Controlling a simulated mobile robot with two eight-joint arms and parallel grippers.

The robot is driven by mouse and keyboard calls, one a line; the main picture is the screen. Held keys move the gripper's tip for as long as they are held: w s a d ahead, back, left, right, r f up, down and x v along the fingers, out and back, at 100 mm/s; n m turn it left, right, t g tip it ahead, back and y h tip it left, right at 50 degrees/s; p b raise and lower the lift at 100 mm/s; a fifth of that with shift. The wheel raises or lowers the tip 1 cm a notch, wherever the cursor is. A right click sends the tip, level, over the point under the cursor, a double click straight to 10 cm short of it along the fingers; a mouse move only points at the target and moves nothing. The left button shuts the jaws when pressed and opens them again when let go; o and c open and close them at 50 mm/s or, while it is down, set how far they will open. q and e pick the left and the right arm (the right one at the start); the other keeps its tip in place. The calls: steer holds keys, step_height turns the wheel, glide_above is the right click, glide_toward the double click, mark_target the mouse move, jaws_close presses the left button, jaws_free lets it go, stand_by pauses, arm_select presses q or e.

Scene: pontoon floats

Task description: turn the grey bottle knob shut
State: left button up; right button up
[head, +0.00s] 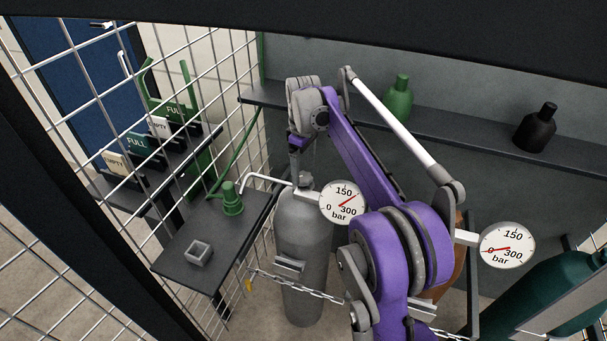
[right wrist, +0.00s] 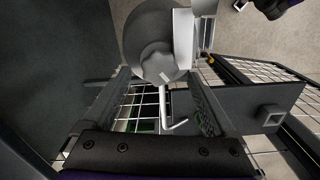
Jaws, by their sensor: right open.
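The grey bottle (head: 300,250) stands upright behind a chain, with a round white gauge (head: 343,202) on its right side. A bent pale rod (head: 262,182) reaches left from its top. In the right wrist view the grey knob (right wrist: 158,63) shows at the bottle's top, just beyond my fingertips. My right gripper (head: 300,172) points down over the bottle's top. Its dark fingers (right wrist: 160,78) are apart, with nothing held between them. Whether they touch the knob I cannot tell. The knob is mostly hidden in the head view. My left gripper is not seen.
A second gauge (head: 507,245) belongs to a bottle largely behind my purple arm. A dark side table (head: 180,262) holds a green fitting (head: 232,200) and a small square cup (head: 199,253). Wire mesh (head: 190,80) and a chain (head: 315,290) are close by.

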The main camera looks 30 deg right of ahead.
mark_target(306, 178)
steer(key=shift+f, duration=1.2)
steer(key=c, duration=1.4)
